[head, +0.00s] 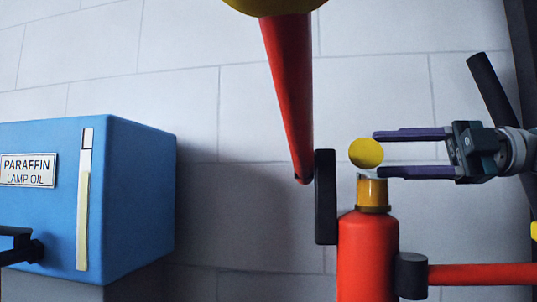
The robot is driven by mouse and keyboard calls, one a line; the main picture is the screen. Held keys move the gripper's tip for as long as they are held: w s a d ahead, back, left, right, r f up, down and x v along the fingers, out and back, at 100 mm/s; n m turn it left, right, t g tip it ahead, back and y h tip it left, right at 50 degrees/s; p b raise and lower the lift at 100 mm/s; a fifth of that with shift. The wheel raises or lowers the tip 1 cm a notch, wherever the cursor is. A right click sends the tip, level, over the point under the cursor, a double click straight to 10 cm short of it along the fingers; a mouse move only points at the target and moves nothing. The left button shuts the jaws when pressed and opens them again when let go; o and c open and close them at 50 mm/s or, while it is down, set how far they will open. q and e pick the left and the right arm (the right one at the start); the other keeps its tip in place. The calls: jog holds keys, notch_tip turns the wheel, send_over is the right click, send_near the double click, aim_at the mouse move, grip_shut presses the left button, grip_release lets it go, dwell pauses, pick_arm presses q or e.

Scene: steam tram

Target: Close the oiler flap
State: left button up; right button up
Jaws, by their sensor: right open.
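The oiler flap (366,152) is a round yellow disc standing raised, face towards me, above the oiler's brass neck (373,193). The neck sits on a red cylindrical body (367,255). My right gripper (379,153) comes in from the right, level, with two purple fingers apart, one above the other. Its fingertips are at the flap's right edge, the upper one near the flap's top and the lower one just above the neck. Nothing is held between them. I cannot tell whether a fingertip touches the flap. My left gripper is not in view.
A blue paraffin lamp oil tank (135,200) with a black tap (18,246) stands at the left. A red tapered bar (290,95) hangs from above, and a black upright plate (325,197) is beside the oiler. A red rod (480,274) runs right from it.

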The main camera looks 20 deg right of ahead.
aim_at(363, 154)
jog(key=shift+p+x, duration=0.3)
jog(key=shift+x, duration=2)
jog(key=shift+c, duration=0.4)
grip_shut()
